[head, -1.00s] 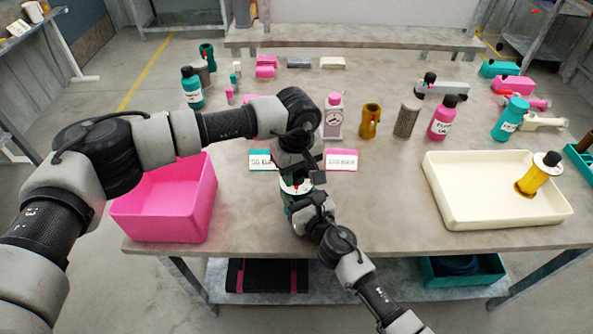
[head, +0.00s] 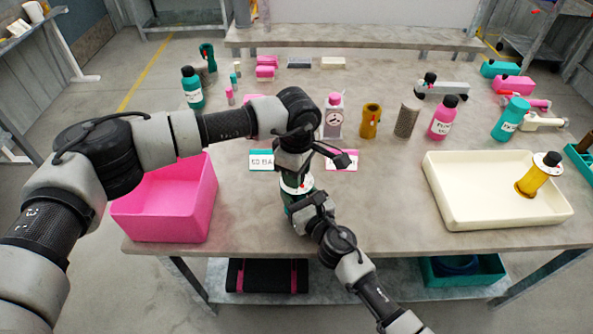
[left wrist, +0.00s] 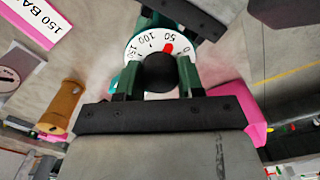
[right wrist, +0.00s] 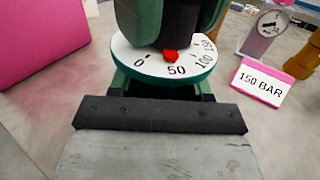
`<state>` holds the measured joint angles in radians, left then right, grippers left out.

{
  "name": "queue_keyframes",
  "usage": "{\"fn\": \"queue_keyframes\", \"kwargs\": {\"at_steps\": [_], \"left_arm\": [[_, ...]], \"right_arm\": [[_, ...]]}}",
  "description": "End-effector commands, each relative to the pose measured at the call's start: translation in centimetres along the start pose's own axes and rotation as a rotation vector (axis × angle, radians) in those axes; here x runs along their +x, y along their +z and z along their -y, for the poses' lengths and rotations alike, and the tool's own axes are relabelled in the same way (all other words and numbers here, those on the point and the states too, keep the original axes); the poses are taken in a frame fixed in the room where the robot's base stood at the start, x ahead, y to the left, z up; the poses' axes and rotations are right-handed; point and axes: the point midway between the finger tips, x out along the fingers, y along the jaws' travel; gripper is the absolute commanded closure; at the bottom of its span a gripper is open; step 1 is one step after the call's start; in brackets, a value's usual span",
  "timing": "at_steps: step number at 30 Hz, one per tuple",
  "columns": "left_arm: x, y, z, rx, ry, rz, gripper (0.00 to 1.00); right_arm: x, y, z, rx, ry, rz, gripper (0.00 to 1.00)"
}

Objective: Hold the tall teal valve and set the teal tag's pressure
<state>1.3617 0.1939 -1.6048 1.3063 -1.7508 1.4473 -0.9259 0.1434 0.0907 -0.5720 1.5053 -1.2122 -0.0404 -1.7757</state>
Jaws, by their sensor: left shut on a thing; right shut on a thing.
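The tall teal valve (head: 288,198) stands upright near the table's front, mostly hidden by my grippers. Its white dial (right wrist: 135,58) carries 0, 50, 100 and 150. The red pointer (right wrist: 170,55) lines up with 50; the left wrist view also shows it (left wrist: 167,47) at 50. My left gripper (head: 296,174) is shut on the valve's black knob (left wrist: 160,72) from above. My right gripper (head: 304,205) is shut on the valve's teal body below the dial. The teal tag (head: 261,161) behind the valve reads 50 BAR, its end partly covered. The pink tag (right wrist: 262,85) reads 150 BAR.
A pink bin (head: 165,205) stands left of the valve. A cream tray (head: 480,215) at right holds a yellow valve (head: 537,178). A gauge (head: 333,120), bottles and pump parts stand farther back. The table between valve and tray is clear.

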Motion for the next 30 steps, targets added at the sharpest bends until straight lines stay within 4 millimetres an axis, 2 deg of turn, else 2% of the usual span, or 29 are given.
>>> {"fn": "queue_keyframes", "kwargs": {"at_steps": [9, 21, 22, 26, 30], "left_arm": [[-0.12, 0.10, -0.05, -0.074, 0.002, 0.002, 0.86], [-0.13, 0.12, -0.05, -0.079, 0.002, 0.003, 0.86], [-0.13, 0.12, -0.05, -0.079, 0.002, 0.003, 0.58], [-0.10, 0.10, -0.04, -0.079, 0.002, 0.002, 0.38], [-0.06, 0.06, -0.02, -0.079, 0.001, 0.001, 0.37]], "right_arm": [[-0.03, -0.11, -0.01, -0.001, 0.000, -0.002, 0.87], [-0.03, -0.12, -0.03, -0.001, 0.000, -0.003, 0.87], [-0.03, -0.13, -0.03, -0.001, 0.000, -0.003, 0.87], [-0.03, -0.13, -0.04, -0.001, 0.001, -0.003, 0.87], [-0.04, -0.13, -0.04, 0.000, 0.001, -0.003, 0.87]]}}
